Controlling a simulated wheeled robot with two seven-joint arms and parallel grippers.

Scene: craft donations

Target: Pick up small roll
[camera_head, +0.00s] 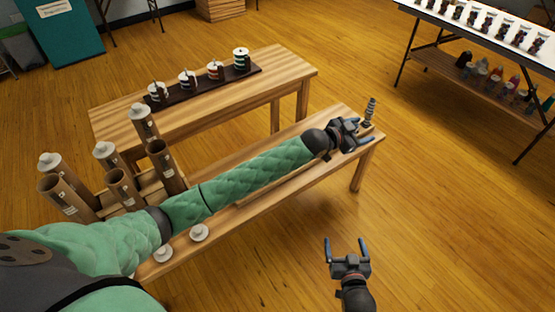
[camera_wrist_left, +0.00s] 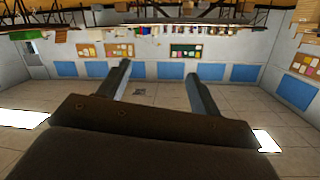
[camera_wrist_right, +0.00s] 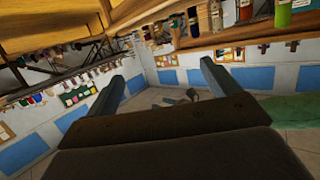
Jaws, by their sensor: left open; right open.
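A slim, dark, ridged upright piece (camera_head: 370,110) stands at the right end of the near wooden bench; it may be the small roll, but I cannot tell for sure. My left gripper (camera_head: 365,132) is open just beside it, fingers pointing right, with nothing seen between them. Its open fingers also show empty in the left wrist view (camera_wrist_left: 155,68). Several brown cardboard tubes (camera_head: 122,188), some with white caps, stand at the bench's left. My right gripper (camera_head: 346,244) is open and empty over the floor, right of the bench; it also shows in the right wrist view (camera_wrist_right: 166,68).
The near bench (camera_head: 300,195) is partly hidden by my left arm. White round caps (camera_head: 199,232) lie at its front left. Behind, a wooden table (camera_head: 215,112) carries a dark tray (camera_head: 205,88) with several spools. A shelved table (camera_head: 485,38) stands at the far right. Floor is clear at right.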

